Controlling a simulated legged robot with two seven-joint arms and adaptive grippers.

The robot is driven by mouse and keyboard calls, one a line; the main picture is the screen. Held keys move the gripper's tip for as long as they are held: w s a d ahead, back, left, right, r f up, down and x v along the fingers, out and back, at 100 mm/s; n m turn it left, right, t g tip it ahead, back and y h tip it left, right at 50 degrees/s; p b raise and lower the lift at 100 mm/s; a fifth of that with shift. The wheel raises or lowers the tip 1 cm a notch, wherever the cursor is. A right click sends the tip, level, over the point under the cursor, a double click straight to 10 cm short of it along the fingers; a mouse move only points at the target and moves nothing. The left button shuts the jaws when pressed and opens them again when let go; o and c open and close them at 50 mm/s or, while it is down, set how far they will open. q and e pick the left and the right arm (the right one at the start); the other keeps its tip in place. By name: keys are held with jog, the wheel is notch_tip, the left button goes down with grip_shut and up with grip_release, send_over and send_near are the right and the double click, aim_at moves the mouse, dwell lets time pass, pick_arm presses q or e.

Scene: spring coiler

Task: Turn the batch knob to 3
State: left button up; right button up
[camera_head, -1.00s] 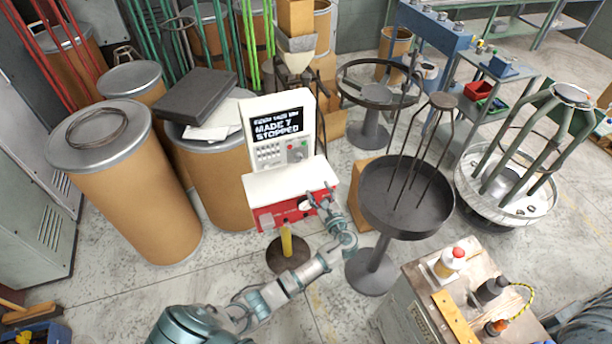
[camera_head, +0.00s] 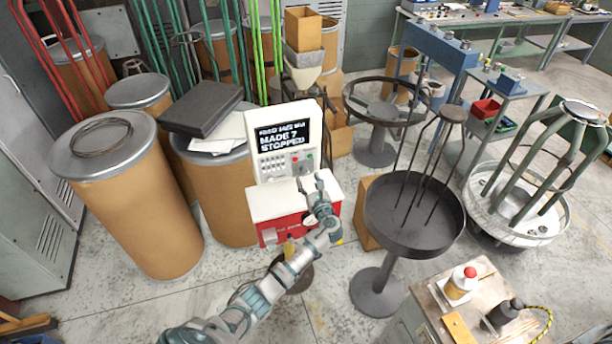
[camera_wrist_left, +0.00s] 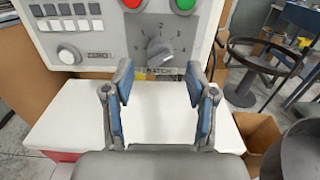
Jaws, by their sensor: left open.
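The batch knob (camera_wrist_left: 159,51) is a grey dial on the control panel (camera_wrist_left: 110,35), with numbers printed around it and a "BATCH" label partly hidden below it. In the left wrist view it sits just beyond my left gripper (camera_wrist_left: 158,84), centred between the fingertips and apart from them. The gripper is open and empty. In the head view my left gripper (camera_head: 313,184) is in front of the white and red machine (camera_head: 270,205), over its white top. The screen (camera_head: 283,137) reads "MADE 7 STOPPED". My right gripper is not seen.
A red button (camera_wrist_left: 132,3) and a green button (camera_wrist_left: 184,4) sit just above the knob. A white knob (camera_wrist_left: 68,55) and the "ZERO" button (camera_wrist_left: 98,56) are to its left. A dark round pan stand (camera_head: 410,240) stands right of the machine.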

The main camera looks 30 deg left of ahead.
pick_arm(q)
jog(key=shift+x, duration=1.55)
grip_shut()
jog(key=shift+d+n, duration=0.1)
jog(key=shift+n, duration=1.1)
grip_release()
send_near(306, 173)
jog(key=shift+s+d+f, duration=0.55)
jog(key=shift+s+d, duration=0.15)
jog(key=shift+d, duration=0.15)
